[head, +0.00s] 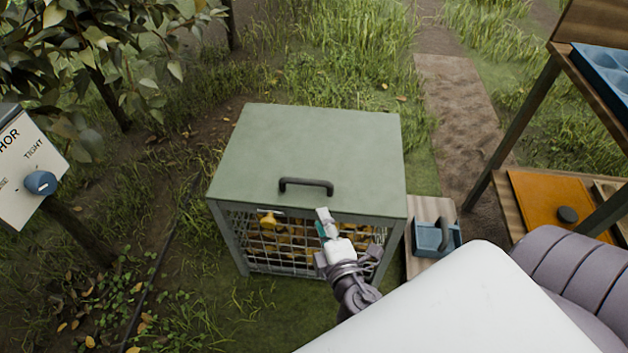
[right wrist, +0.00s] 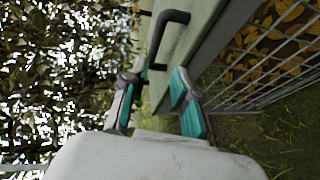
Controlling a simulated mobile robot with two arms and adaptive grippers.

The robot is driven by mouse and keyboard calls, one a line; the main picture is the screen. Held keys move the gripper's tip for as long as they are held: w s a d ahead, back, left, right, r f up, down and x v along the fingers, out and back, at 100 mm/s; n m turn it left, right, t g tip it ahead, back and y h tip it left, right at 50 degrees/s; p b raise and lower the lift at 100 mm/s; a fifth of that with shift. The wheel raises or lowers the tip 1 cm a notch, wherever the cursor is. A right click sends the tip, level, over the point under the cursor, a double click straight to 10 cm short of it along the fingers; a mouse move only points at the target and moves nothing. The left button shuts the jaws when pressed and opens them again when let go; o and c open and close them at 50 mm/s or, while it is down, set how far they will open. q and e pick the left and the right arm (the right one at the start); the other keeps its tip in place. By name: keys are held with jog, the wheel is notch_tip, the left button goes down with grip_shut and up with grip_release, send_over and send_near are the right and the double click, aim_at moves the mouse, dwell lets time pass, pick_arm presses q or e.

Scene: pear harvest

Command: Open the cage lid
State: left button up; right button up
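The cage (head: 241,243) stands on the ground in the middle of the head view, with wire mesh on its front. Its flat green lid (head: 310,140) lies shut on top. A dark handle (head: 306,184) stands up near the lid's front edge. My right gripper (head: 323,222) is in front of the cage, just below and right of the handle. In the right wrist view, its teal-padded fingers (right wrist: 153,90) are spread with nothing held. There the handle (right wrist: 172,18) lies ahead, its near end lined up with the gap. My left gripper is not in view.
Yellow things show behind the mesh. Right of the cage a blue tray (head: 437,237) sits on a wooden board (head: 421,207). A wooden rack (head: 518,130) stands farther right. A sign with a blue knob (head: 40,183) is at the left. Grass lies behind the cage.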

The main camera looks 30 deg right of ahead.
aim_at(308, 185)
jog(key=x, duration=1.3)
jog(key=shift+w+d+r, duration=0.1)
jog(key=shift+w+r, duration=0.2)
jog(key=shift+w, duration=0.15)
jog(key=shift+c, duration=0.2)
grip_shut()
